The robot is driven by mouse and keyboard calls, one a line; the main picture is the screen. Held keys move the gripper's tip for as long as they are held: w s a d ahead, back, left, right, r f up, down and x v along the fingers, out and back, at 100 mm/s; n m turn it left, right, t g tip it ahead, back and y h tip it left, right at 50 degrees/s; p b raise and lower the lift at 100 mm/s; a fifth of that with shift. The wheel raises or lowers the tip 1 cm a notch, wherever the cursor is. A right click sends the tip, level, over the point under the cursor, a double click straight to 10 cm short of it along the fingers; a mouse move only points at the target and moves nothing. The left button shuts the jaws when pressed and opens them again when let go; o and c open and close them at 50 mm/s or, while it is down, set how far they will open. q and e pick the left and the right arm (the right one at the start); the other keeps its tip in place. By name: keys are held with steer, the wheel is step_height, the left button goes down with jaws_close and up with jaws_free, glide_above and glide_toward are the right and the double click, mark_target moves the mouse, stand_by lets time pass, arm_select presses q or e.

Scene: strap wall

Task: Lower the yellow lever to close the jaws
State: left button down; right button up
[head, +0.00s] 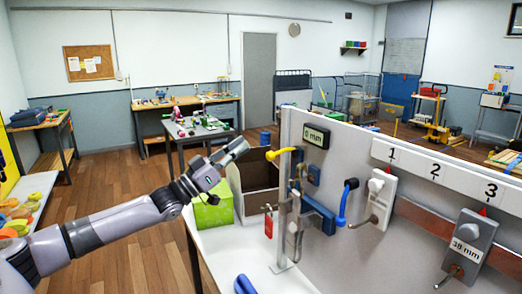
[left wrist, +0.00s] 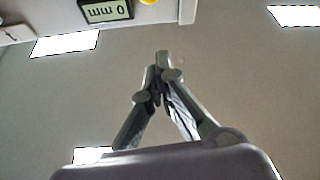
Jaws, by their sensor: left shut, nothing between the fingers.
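The yellow lever (head: 281,152) sticks out to the left from the top of a metal upright on the grey panel, its rounded end toward my left gripper. My left gripper (head: 238,149) is shut and empty, a little left of the lever end and apart from it in the picture. In the left wrist view the closed fingertips (left wrist: 162,66) point up at the ceiling, and a bit of the yellow lever (left wrist: 150,2) shows at the top edge. A blue clamp-like part (head: 319,215) sits beside the upright; I cannot clearly make out the jaws. My right gripper is out of view.
A display (head: 316,137) reads 0 mm above the lever. A blue-handled lever (head: 344,205) and numbered stations fill the panel (head: 410,255) to the right. A green box (head: 213,208) and an open bin (head: 255,176) stand below and behind my gripper. A red tag (head: 268,225) hangs by the upright.

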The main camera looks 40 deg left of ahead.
arm_select(q)
steer(key=shift+r+p+x, duration=0.25)
steer(key=shift+p+x, duration=1.2)
steer(key=shift+x, duration=1.55)
steer(key=shift+w+d+f+p, duration=0.15)
steer(key=shift+f+p, duration=0.2)
steer(key=shift+f, duration=0.35)
steer(key=shift+w+d+f+p, duration=0.15)
steer(key=shift+f+p, duration=0.2)
steer(key=shift+f, duration=0.35)
steer(key=shift+d+f+p, duration=0.15)
steer(key=shift+f+p, duration=0.2)
steer(key=shift+f, duration=0.35)
